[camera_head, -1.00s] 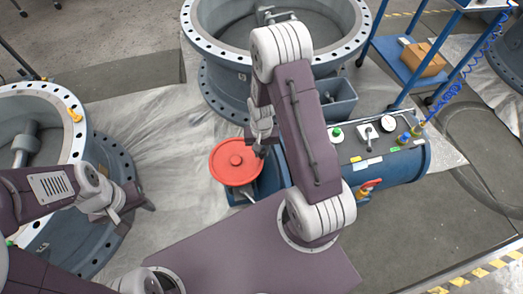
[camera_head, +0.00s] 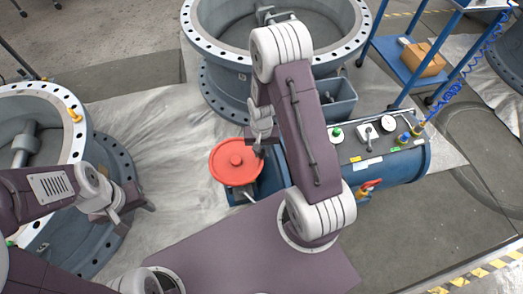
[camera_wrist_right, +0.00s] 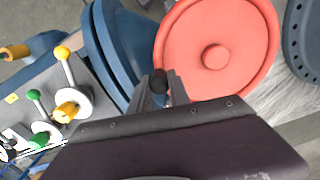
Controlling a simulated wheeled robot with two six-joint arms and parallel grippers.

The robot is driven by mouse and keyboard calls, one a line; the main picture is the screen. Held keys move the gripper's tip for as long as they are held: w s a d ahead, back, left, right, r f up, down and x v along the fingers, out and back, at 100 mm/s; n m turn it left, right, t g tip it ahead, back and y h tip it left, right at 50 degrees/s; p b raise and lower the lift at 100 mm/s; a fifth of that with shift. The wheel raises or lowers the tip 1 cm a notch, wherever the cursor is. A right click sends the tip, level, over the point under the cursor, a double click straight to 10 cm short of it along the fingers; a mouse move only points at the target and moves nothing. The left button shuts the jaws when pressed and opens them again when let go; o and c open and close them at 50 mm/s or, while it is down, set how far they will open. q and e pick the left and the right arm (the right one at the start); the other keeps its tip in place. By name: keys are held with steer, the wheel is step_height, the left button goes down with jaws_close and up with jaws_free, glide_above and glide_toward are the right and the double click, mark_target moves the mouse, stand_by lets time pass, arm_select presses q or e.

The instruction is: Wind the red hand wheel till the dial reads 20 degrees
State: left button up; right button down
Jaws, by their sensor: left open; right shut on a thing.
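The red hand wheel (camera_head: 234,158) lies nearly flat, just left of my right arm in the head view. It fills the upper right of the right wrist view (camera_wrist_right: 212,52). My right gripper (camera_head: 262,148) is at the wheel's right rim, shut on a dark round knob (camera_wrist_right: 158,80) that shows between its fingers. How the knob joins the wheel is hidden. My left gripper (camera_head: 142,203) is open and empty, beside the left flanged valve body. A round white dial (camera_head: 388,123) sits on the blue cylinder's panel; its reading is too small to make out.
A blue cylinder (camera_head: 400,165) with valves and levers lies right of the wheel. Large grey flanged valve bodies stand at the back (camera_head: 225,80) and left (camera_head: 112,180). A blue cart (camera_head: 395,65) holds a cardboard box (camera_head: 422,62). The sheeted floor left of the wheel is clear.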

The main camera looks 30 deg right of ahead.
mark_target(239, 138)
steer(key=shift+w, duration=0.1)
stand_by(0.3)
steer(key=shift+w+d+r+n+p, duration=0.1)
steer(key=shift+w+d+n+p, duration=0.2)
steer(key=shift+w+n+p, duration=0.55)
steer(key=shift+w+d+n, duration=0.1)
steer(key=shift+w+n, duration=0.55)
steer(key=shift+n, duration=0.4)
steer(key=w+n+p, duration=0.1)
steer(key=w+n, duration=0.2)
steer(key=shift+n, duration=0.3)
steer(key=w+n, duration=0.1)
steer(key=w+a+n, duration=0.1)
steer(key=shift+w+n, duration=0.15)
steer(key=shift+n, duration=0.25)
steer(key=shift+w+a+n+p, duration=0.3)
steer(key=shift+w+a+n, duration=0.15)
steer(key=shift+w+n, duration=0.35)
steer(key=shift+w+a+n, duration=0.55)
steer(key=shift+a+n, duration=0.1)
steer(key=shift+n, duration=0.4)
steer(key=shift+w+a+n, duration=0.5)
steer(key=shift+a+n, duration=0.1)
steer(key=shift+n, duration=0.45)
